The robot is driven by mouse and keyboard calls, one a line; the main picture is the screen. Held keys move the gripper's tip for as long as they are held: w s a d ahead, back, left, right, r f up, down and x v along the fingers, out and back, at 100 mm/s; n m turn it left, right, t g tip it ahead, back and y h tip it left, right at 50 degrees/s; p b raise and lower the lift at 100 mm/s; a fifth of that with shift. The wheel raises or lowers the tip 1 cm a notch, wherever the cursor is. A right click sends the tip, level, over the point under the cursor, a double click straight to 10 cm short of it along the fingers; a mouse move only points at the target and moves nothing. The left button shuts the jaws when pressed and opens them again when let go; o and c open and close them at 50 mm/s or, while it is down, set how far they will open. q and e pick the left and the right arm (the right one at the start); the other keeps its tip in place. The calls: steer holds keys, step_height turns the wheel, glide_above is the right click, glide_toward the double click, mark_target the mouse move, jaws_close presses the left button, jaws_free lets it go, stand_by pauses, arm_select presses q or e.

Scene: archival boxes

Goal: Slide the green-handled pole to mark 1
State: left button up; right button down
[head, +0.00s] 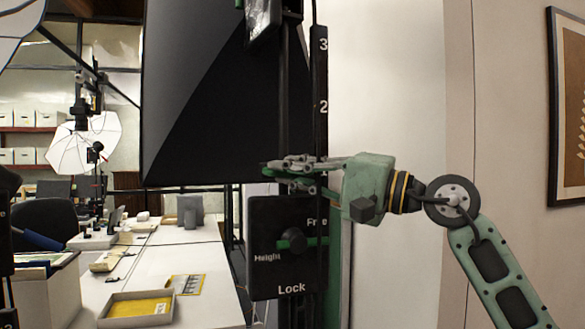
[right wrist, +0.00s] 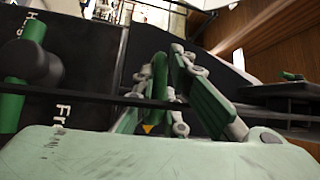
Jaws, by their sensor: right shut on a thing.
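A black upright scale strip (head: 320,75) shows marks 3 and 2; mark 1 does not show. My right gripper (head: 290,172) is below mark 2, in front of the upright. In the right wrist view its fingers (right wrist: 168,85) are closed around a green handle (right wrist: 158,78), with a small yellow pointer (right wrist: 148,129) near it. Below is a black panel (head: 268,270) reading Free, Height and Lock. Its green lever knob (head: 292,240) lies about level, between Free and Lock; it also shows in the right wrist view (right wrist: 30,65). My left gripper is not in view.
A large black softbox (head: 205,90) hangs left of the upright. A white table (head: 200,255) with a tray (head: 137,309) and papers stands lower left. A white umbrella light (head: 85,145) stands farther back. A plain wall (head: 390,80) is behind my right arm.

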steer(key=shift+w+a+f, duration=0.1)
steer(key=shift+a+f, duration=0.05)
steer(key=shift+f, duration=0.4)
steer(key=c, duration=2.1)
jaws_free()
steer(key=o, duration=0.3)
steer(key=shift+d+r, duration=0.1)
steer(key=shift+d, duration=0.1)
steer(key=shift+r, duration=0.1)
steer(key=v, duration=1.2)
